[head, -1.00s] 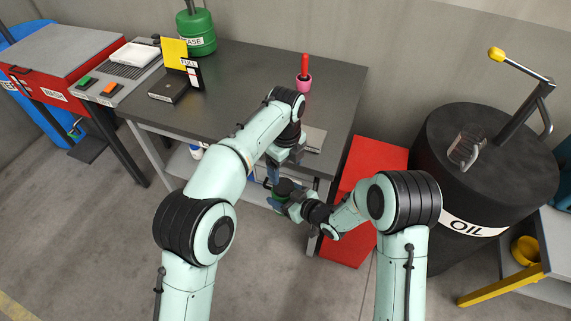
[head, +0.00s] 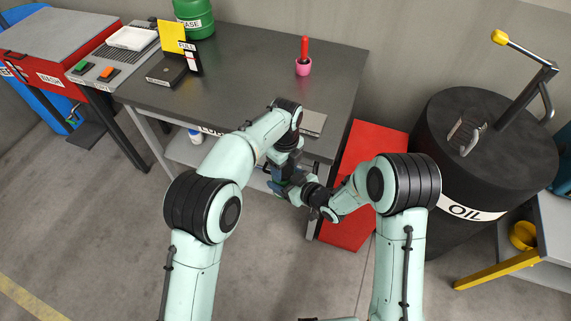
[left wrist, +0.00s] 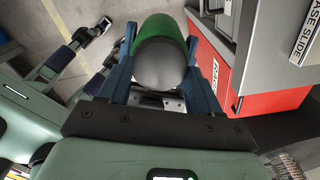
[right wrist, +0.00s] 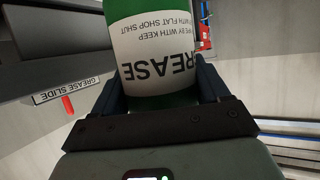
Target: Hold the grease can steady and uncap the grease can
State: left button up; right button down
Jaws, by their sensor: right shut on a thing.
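The green grease can (right wrist: 160,55) with a white label is between my right gripper's fingers in the right wrist view. My right gripper (head: 285,190) is shut on its body. In the left wrist view the can (left wrist: 168,28) points its grey rounded cap (left wrist: 160,70) at my left gripper. My left gripper (head: 283,168) has its two fingers (left wrist: 160,60) on either side of the cap. Whether they press on it or stand slightly apart is not clear. In the head view the can and cap are mostly hidden by the grippers.
The grippers meet just in front of the dark table (head: 250,80). A red cabinet (head: 378,150) and a black oil drum (head: 450,165) stand to the right.

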pick_arm(q)
jog(key=shift+w+d, duration=0.1)
jog(key=c, duration=0.5)
jog(key=n, duration=0.6)
jog(key=shift+w+r+n, duration=0.1)
jog(key=shift+w+n, duration=0.15)
jog(key=shift+n, duration=0.05)
jog(key=o, duration=1.1)
jog(key=shift+o, duration=0.2)
jog(key=shift+s, duration=0.15)
